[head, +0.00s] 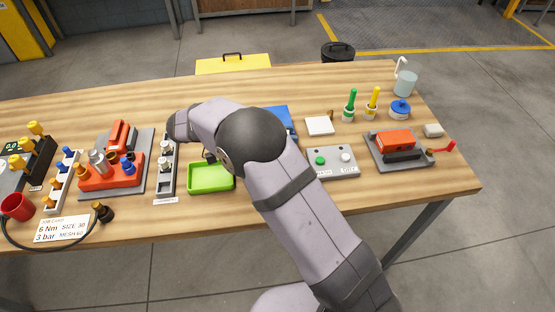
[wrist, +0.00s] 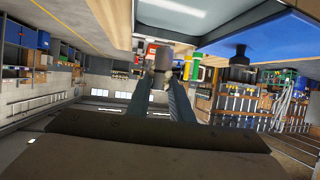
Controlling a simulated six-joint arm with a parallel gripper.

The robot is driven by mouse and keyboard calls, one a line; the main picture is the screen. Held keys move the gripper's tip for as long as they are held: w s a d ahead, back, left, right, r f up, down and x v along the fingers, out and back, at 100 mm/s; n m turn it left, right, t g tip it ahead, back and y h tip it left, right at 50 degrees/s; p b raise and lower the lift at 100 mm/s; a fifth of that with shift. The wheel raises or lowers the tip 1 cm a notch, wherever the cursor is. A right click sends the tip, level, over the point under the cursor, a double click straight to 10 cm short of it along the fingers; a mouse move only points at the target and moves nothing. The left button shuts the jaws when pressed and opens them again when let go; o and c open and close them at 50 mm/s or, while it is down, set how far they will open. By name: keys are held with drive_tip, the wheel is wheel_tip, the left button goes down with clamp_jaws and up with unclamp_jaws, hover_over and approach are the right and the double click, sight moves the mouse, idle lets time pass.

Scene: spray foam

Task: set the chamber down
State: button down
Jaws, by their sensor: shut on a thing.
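In the wrist view my gripper (wrist: 160,78) has its two fingers closed on a small greyish-brown piece (wrist: 161,57), which I take to be the chamber. The piece is held in the air; its full shape and any contact beyond the fingertips cannot be made out. In the head view my arm hides the gripper and most of what it holds. A green tray (head: 211,179) lies just left of my forearm. A red block (head: 112,176) on a grey base holds a metal cylinder, brown sockets and blue parts.
A narrow grey rack (head: 166,178) stands left of the tray. A button panel (head: 331,162), white pad (head: 319,126) and red device (head: 396,142) stand to the right. Green (head: 350,106) and yellow (head: 372,104) handled tools stand behind. The far middle of the table is clear.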

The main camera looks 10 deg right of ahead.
drive_tip(key=shift+f+p, duration=0.85)
drive_tip(key=shift+f, duration=3.45)
drive_tip(key=shift+f, duration=0.2)
drive_tip(key=c, duration=1.9)
unclamp_jaws()
drive_tip(key=shift+o, duration=0.2)
drive_tip(key=shift+r, duration=0.15)
drive_tip(key=shift+r, duration=0.1)
drive_tip(key=b+v, duration=0.3)
drive_tip(key=v, duration=0.7)
drive_tip(key=shift+a+b, duration=0.2)
drive_tip(key=shift+b, duration=0.2)
drive_tip(key=shift+v, duration=0.8)
